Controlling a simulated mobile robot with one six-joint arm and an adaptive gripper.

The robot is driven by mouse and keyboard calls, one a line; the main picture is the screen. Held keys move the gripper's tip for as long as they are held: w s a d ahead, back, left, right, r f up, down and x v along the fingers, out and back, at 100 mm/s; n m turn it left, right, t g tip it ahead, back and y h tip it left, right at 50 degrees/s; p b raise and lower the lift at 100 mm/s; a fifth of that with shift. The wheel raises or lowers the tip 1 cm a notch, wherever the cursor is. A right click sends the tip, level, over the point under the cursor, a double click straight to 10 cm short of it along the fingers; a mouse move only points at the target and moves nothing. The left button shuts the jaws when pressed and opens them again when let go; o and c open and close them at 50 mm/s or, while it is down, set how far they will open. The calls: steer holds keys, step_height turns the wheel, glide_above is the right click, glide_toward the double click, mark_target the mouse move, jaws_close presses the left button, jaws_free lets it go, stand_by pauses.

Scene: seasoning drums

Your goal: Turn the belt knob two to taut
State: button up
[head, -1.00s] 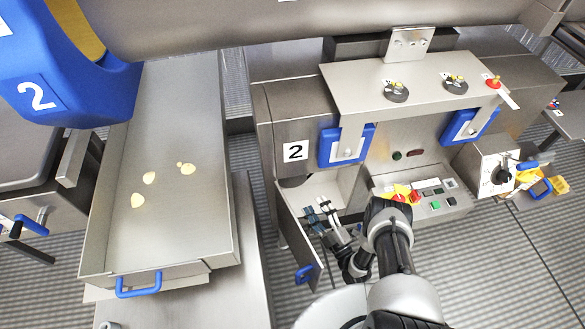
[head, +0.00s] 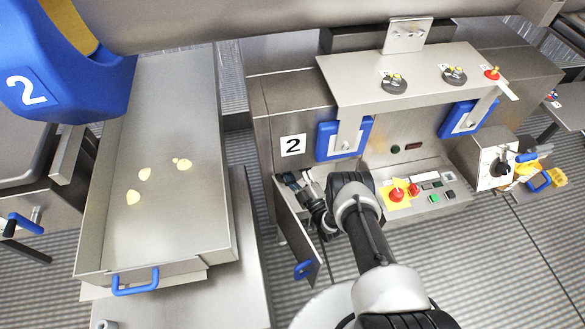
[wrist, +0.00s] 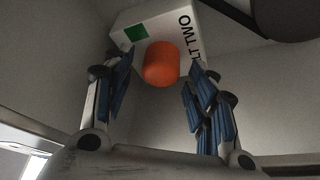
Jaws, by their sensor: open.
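An orange knob (wrist: 161,64) sticks out from a white plate (wrist: 142,27) in the wrist view. The plate carries a green square and black letters reading "LT TWO". My gripper (wrist: 158,76) is open, its blue-padded fingers to the left and right of the knob, with gaps visible between them and it. No pointer on the knob can be made out. In the head view my gripper (head: 299,186) reaches into the open compartment under the number 2 label; the knob is hidden there.
The compartment's open door (head: 297,232) hangs close beside my arm at left. A control panel (head: 425,193) with red and green buttons is to the right. A long metal tray (head: 120,240) stands farther left.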

steer(key=shift+c, duration=0.2)
steer(key=c, duration=1)
steer(key=shift+m, duration=0.5)
steer(key=shift+m+t+h, duration=0.55)
steer(key=shift+m, duration=1)
steer(key=shift+m+t+h, duration=0.6)
steer(key=shift+m, duration=0.9)
steer(key=shift+m+t+h, duration=0.55)
steer(key=shift+m, duration=1)
